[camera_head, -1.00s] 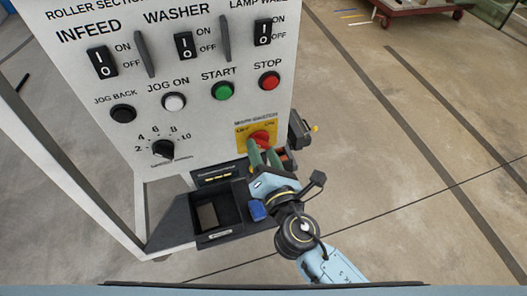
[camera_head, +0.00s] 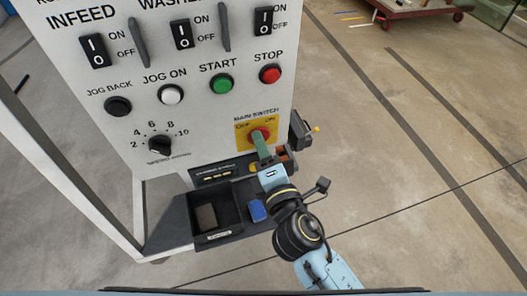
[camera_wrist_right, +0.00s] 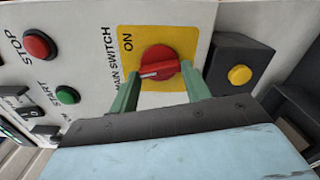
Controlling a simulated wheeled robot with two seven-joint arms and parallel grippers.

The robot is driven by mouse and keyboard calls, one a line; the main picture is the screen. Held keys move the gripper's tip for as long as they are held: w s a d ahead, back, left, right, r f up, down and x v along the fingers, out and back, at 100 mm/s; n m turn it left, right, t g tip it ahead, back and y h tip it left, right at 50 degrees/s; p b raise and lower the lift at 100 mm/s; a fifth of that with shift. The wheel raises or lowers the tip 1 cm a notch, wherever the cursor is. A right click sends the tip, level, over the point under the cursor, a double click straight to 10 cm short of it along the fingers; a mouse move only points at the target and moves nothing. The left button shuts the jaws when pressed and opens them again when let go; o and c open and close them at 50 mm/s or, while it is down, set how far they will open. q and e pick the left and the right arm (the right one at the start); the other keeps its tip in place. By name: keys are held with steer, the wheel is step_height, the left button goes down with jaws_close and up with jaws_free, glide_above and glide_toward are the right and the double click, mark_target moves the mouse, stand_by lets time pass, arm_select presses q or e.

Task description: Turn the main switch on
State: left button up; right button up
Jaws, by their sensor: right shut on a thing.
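The main switch is a red rotary knob (camera_head: 259,134) on a yellow plate (camera_head: 243,139) at the panel's lower right. OFF is marked at the plate's upper left and ON at its upper right. My right gripper (camera_head: 260,143) is at the knob, its green fingers lined up one behind the other. In the right wrist view the knob (camera_wrist_right: 159,62) sits between the fingertips of the right gripper (camera_wrist_right: 160,76), one on each side. A white mark on the knob's grip points left there, below the ON label. My left gripper is not in view.
The white panel (camera_head: 205,105) carries rocker switches, a green START button (camera_head: 221,84), a red STOP button (camera_head: 270,74) and a black dial (camera_head: 160,146). A dark box with a yellow button (camera_wrist_right: 240,75) sits beside the switch. A black tray (camera_head: 217,237) is below.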

steer(key=shift+r+m, duration=0.15)
steer(key=shift+m, duration=5.65)
steer(key=shift+m+p, duration=0.3)
steer(key=o, duration=1)
steer(key=b+v, duration=0.2)
steer(key=v, duration=1.1)
steer(key=shift+s, duration=0.2)
steer(key=shift+d, duration=0.1)
